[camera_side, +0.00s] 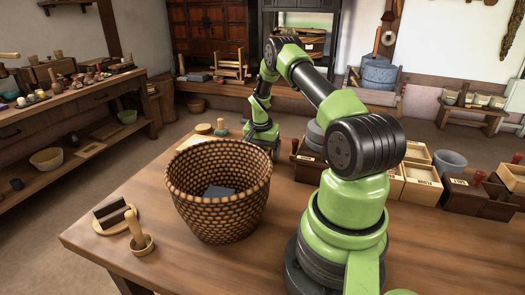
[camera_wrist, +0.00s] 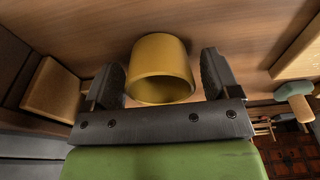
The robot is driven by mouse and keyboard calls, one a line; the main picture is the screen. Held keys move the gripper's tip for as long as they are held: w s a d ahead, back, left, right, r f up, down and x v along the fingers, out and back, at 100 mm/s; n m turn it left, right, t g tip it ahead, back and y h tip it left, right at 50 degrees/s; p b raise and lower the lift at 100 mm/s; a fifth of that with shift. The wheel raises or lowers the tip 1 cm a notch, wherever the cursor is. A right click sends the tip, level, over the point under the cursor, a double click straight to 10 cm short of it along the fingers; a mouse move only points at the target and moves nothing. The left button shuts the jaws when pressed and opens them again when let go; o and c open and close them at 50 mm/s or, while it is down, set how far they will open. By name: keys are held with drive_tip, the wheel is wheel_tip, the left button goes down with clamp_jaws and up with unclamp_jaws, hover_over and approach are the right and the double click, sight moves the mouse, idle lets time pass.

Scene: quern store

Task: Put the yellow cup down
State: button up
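The yellow cup (camera_wrist: 160,62) is in the wrist view, in the space between the two fingers of my gripper (camera_wrist: 162,72), with its open mouth toward the camera. The left finger is close against the cup's edge in the picture. A narrow gap shows between the cup and the right finger, so the fingers look open around it. Wooden surface shows behind the cup; whether it rests there I cannot tell. In the side view my wrist is beyond the basket, and I cannot make out the fingers or the cup for certain.
A woven basket (camera_side: 218,205) with a dark grey thing inside stands on the wooden table (camera_side: 165,270). A wooden holder with a peg (camera_side: 140,240) and a dark block on a round board (camera_side: 113,214) are at the left. Wooden boxes (camera_side: 421,182) stand at the right.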

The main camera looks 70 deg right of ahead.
drive_tip(key=shift+r, duration=0.15)
wheel_tip(320, 180, up, 12)
drive_tip(key=a, duration=0.2)
drive_tip(key=w+a+r+n+t, duration=0.2)
drive_tip(key=w+a+r+n, duration=0.15)
drive_tip(key=a+r, duration=0.75)
drive_tip(key=s+a+r+n+t+y, duration=0.1)
drive_tip(key=s+a+r+n+t, duration=0.15)
drive_tip(key=a, duration=0.35)
drive_tip(key=s+a+r+n+t, duration=0.1)
drive_tip(key=s+a+r+n, duration=0.1)
drive_tip(key=a+r, duration=0.3)
drive_tip(key=s+a+n+t+y, duration=0.1)
drive_tip(key=s+a+n+y, duration=0.1)
drive_tip(key=s+a+n, duration=0.4)
drive_tip(key=s+a, duration=0.3)
drive_tip(key=a, duration=0.2)
drive_tip(key=shift+s+a+f+t+y, duration=0.15)
drive_tip(key=shift+s+f+t+y, duration=0.1)
drive_tip(key=shift+s+t+y, duration=0.15)
